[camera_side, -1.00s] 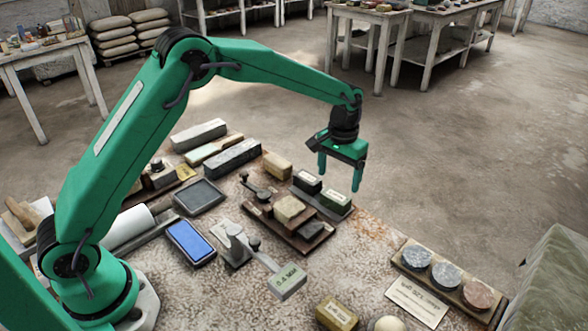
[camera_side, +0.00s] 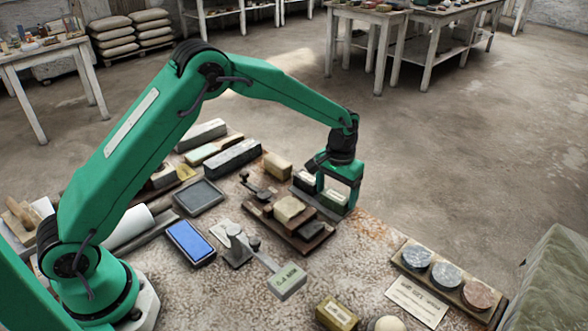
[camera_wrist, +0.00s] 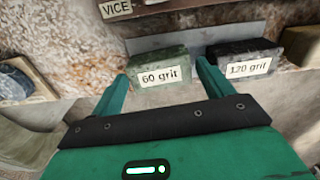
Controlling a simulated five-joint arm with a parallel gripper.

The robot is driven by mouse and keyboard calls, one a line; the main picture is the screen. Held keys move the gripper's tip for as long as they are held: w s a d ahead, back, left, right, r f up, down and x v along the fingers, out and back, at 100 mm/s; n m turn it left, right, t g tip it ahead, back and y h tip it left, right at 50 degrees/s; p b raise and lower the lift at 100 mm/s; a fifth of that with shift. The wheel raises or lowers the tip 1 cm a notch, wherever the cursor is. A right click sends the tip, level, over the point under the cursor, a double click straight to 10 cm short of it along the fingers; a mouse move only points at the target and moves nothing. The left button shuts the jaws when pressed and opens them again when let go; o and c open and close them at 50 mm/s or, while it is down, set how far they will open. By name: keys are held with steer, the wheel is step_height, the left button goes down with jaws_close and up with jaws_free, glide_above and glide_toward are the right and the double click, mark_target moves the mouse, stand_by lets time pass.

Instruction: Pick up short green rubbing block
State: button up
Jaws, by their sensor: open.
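My gripper (camera_side: 336,198) is open and low over the block. In the wrist view my two fingers (camera_wrist: 162,73) lie one on each side of the block. I cannot tell whether either finger touches it. The block's lower part is hidden in the side view.
A black block (camera_wrist: 246,68) labelled "120 grit" stands right beside the green one, close to one finger. Stone discs (camera_side: 446,275) sit on a board to the right. The floor beyond the edge is clear.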

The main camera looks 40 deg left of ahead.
steer(key=shift+f, duration=1)
steer(key=shift+c, duration=0.5)
steer(key=c, duration=0.8)
steer(key=shift+r, duration=0.1)
steer(key=shift+r, duration=0.4)
step_height(320, 180, up, 3)
steer(key=shift+r, duration=0.15)
steer(key=s+d+r, duration=0.6)
steer(key=s+d, duration=0.1)
steer(key=d, duration=0.1)
steer(key=shift+s+d+r, duration=0.35)
steer(key=shift+d+r, duration=0.05)
